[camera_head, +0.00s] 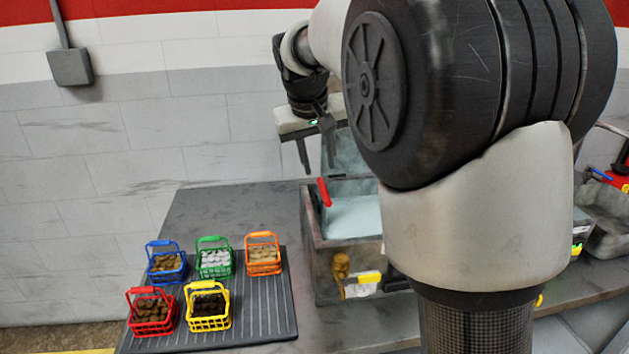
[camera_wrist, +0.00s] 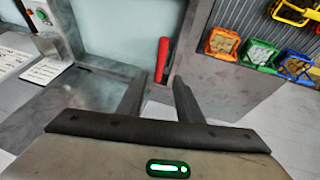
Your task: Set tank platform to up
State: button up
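The grey tank (camera_head: 312,235) stands on the dark worktable, with a pale blue surface (camera_head: 352,218) inside it. A red handle (camera_head: 324,192) sticks up at the tank's left rim. It also shows in the wrist view (camera_wrist: 162,58), upright in the picture between my two fingers. My gripper (camera_head: 317,168) is open and empty, pointing down above the handle, and its fingers (camera_wrist: 160,84) are spread apart. In the head view the fingertips end a little above the handle, with no visible contact. My arm hides the tank's right part.
On a ribbed dark mat (camera_head: 262,318) at left stand several coloured baskets with contents, such as a yellow one (camera_head: 208,311). A brass-coloured knob (camera_head: 341,264) with a yellow tag sits on the tank's front. The table left of the tank (camera_head: 235,207) is bare.

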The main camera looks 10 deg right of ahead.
aim_at(323, 187)
jog(key=x, duration=0.8)
jog(key=shift+f, duration=0.1)
jog(key=shift+c, duration=0.2)
grip_shut()
